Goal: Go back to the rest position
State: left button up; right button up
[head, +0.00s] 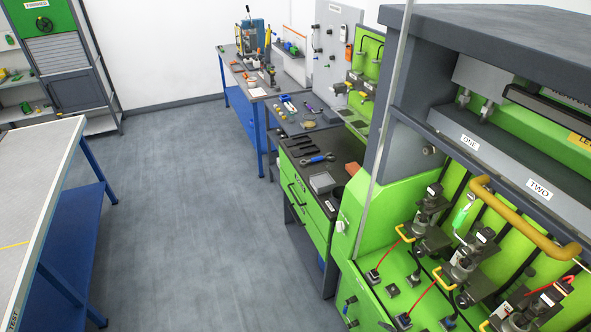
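Neither of my grippers is in the head view, and no part of my arms shows. The green injector testbench (378,250) fills the right side. Several dark injector clamps stand in its bay, one of them (463,262) below the sign "TWO". A thick yellow handle (525,220) crosses in front of the bay. Red cables run down from some of the clamps.
A grey-topped table (35,190) with blue legs stands at the left. A green drawer cabinet (308,205) with tools on top and workbenches (240,75) stand beyond the testbench. A shelf cabinet (60,55) is at the back left. The grey floor (185,200) between is clear.

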jog(key=s+d+r+n+g+h, duration=0.2)
jog(key=s+d+n+g+h, duration=0.15)
jog(key=s+n, duration=0.65)
jog(key=s+d+r+n+g+h, duration=0.2)
jog(key=s+n+g+h, duration=0.15)
jog(key=s+n, duration=0.6)
notch_tip(320, 180, down, 34)
jog(key=a+n+b, duration=0.1)
jog(key=n+b, duration=0.2)
jog(key=b, duration=0.1)
jog(key=s+f+g+b, duration=0.2)
jog(key=s+f, duration=1.6)
jog(key=f, duration=0.1)
jog(key=shift+s+f+n+y+b, duration=0.2)
jog(key=shift+s+n+y+b, duration=0.2)
jog(key=shift+n, duration=0.05)
